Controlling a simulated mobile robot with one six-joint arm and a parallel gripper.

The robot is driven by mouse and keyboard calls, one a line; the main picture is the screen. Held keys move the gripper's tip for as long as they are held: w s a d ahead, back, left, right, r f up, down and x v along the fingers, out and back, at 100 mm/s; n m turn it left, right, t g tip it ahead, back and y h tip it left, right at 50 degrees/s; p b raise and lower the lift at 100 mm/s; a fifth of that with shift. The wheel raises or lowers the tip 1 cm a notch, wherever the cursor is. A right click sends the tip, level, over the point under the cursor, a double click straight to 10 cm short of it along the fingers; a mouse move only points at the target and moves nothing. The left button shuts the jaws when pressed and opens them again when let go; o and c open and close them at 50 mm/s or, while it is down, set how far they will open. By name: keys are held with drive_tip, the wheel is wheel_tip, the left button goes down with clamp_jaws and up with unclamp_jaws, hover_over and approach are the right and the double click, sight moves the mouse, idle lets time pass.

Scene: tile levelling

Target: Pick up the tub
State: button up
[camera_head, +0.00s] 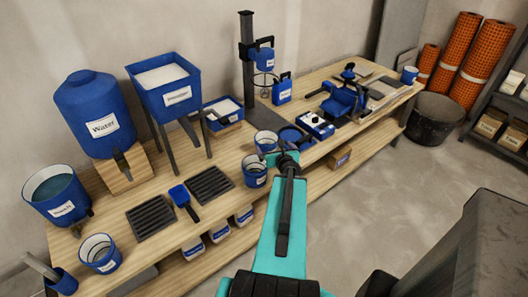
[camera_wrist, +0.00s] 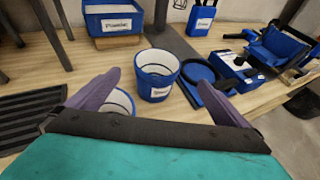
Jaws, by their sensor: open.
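A blue tub (camera_head: 254,172) with a white inside and a white label stands upright near the front edge of the bench. A second, similar tub (camera_head: 266,141) stands just behind it. In the wrist view the rear tub (camera_wrist: 157,76) is in clear sight between my fingers, farther off. The front tub (camera_wrist: 120,100) is partly hidden by my left finger. My gripper (camera_head: 287,158) is open and empty, close to the right of both tubs in the head view. The wrist view shows its two purple-grey fingers (camera_wrist: 159,80) spread apart. Neither label is readable.
A blue round lid-like piece (camera_head: 290,134) and a blue-and-white box (camera_head: 316,124) stand right of the tubs. A dark stand (camera_head: 247,70) rises behind. Black grates (camera_head: 210,184) lie left. Another tub (camera_head: 100,254) stands at the bench's near left.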

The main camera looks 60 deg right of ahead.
sight(271, 146)
drive_tip(key=shift+w+f+b, duration=0.35)
drive_tip(key=shift+w+f, duration=0.15)
drive_tip(key=shift+f, duration=0.2)
drive_tip(key=shift+w+d+f+b, duration=0.1)
drive_tip(key=shift+d+f+b, duration=0.05)
drive_tip(key=shift+b, duration=0.35)
drive_tip(key=b+x, duration=0.1)
drive_tip(key=b, duration=0.2)
drive_tip(key=shift+w+d+f+b, duration=0.15)
drive_tip(key=shift+w+d+b, duration=0.05)
drive_tip(key=shift+b, duration=0.2)
drive_tip(key=shift+w+d+f+b, duration=0.2)
drive_tip(key=shift+w+d+b, duration=0.1)
drive_tip(key=shift+b, duration=0.8)
drive_tip(key=shift+w+d, duration=0.25)
drive_tip(key=shift+d, duration=0.1)
drive_tip(key=shift+x, duration=2.4)
